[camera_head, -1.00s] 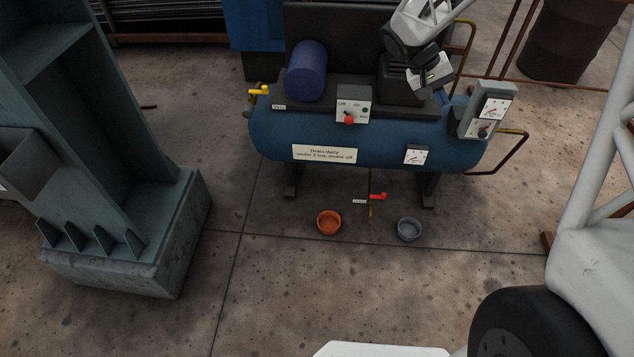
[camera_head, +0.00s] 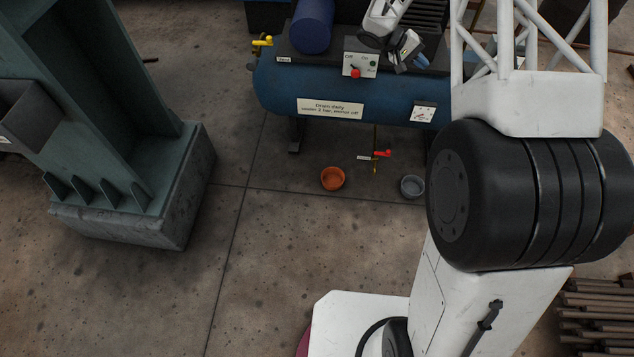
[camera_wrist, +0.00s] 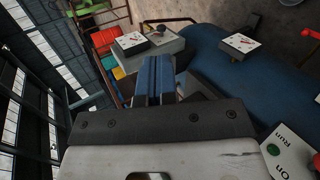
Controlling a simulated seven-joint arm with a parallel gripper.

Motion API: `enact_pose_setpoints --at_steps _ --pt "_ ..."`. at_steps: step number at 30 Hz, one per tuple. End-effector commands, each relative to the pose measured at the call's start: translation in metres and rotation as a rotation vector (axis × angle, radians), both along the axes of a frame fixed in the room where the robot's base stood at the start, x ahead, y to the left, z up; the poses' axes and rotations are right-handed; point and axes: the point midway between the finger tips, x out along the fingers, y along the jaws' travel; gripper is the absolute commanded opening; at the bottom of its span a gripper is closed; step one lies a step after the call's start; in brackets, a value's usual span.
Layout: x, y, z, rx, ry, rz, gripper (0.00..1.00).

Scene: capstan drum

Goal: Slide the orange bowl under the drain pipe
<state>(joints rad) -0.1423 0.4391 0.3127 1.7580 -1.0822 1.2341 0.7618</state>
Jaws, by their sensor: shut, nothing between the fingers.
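The orange bowl (camera_head: 332,178) stands on the concrete floor in front of the blue compressor tank (camera_head: 385,103). The thin drain pipe (camera_head: 375,140) comes down from under the tank, with a red-handled valve (camera_head: 382,153) beside it. The bowl is to the left of the pipe and apart from it. My gripper (camera_head: 422,63) is high above the tank's top, right of the switch box, well away from the bowl. In the wrist view its blue fingers (camera_wrist: 155,78) are together and empty. The bowl is not in the wrist view.
A grey bowl (camera_head: 412,186) stands right of the pipe. A switch box (camera_head: 360,65) and a gauge (camera_head: 423,114) are on the tank. A green steel column on a concrete block (camera_head: 140,215) stands at left. My arm hides the tank's right end. Floor before the bowls is clear.

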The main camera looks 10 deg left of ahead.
Motion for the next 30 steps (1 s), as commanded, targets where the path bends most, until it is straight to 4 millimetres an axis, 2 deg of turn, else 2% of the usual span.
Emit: enact_pose_setpoints --at_steps 1,6,16,30 --pt "0.007 0.002 -0.013 -0.016 0.002 0.009 0.0" --pt "0.031 0.007 -0.05 -0.072 -0.005 0.041 0.0" --pt "0.069 0.02 -0.128 -0.176 -0.026 0.113 0.0" --pt "0.106 0.041 -0.249 -0.3 -0.071 0.233 0.0"
